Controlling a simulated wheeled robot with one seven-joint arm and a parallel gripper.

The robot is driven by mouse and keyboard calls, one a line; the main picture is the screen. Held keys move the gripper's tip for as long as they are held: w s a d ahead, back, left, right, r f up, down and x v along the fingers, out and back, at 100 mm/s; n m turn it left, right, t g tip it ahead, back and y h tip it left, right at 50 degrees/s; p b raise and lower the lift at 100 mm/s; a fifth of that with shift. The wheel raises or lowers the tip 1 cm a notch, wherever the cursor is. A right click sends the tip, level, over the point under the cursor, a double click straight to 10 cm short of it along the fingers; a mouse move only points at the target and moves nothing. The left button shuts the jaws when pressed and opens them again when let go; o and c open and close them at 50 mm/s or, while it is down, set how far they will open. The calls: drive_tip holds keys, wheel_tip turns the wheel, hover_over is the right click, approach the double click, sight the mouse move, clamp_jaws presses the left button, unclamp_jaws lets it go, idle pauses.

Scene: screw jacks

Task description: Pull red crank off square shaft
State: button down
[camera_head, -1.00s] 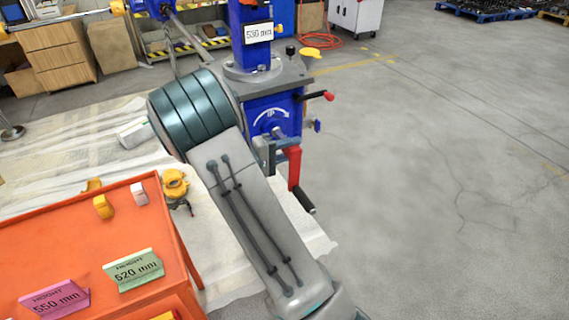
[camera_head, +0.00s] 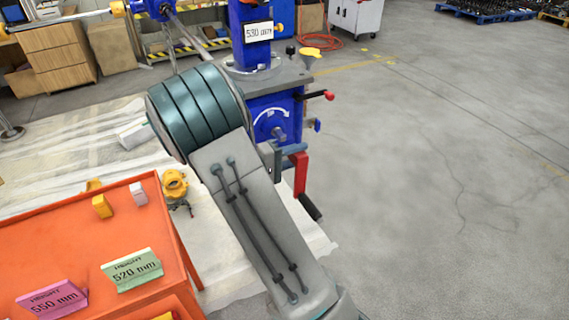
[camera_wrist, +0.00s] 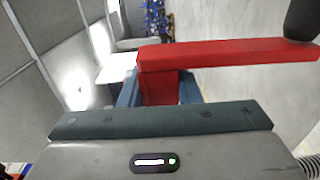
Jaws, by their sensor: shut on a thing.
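The red crank (camera_head: 299,172) has a dark handle at its lower end and is to the right of my forearm in the head view. My gripper (camera_head: 284,149) is shut on the crank's hub end. In the wrist view the red hub (camera_wrist: 159,88) sits between the blue-grey fingers of the gripper (camera_wrist: 160,93), with the red arm reaching right to a dark handle. The grey shaft stub (camera_head: 279,133) shows bare on the front of the blue jack (camera_head: 272,112). The crank appears apart from it, in front and below.
An orange table (camera_head: 75,235) with pink and green height signs stands at lower left. A yellow part (camera_head: 174,184) stands beside it. A red-knobbed lever (camera_head: 328,96) sticks out from the jack's right side. The floor to the right is clear.

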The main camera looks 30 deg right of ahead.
drive_tip(key=shift+s+d+b, duration=0.1)
drive_tip(key=shift+s+b, duration=0.3)
drive_tip(key=shift+s, duration=1.75)
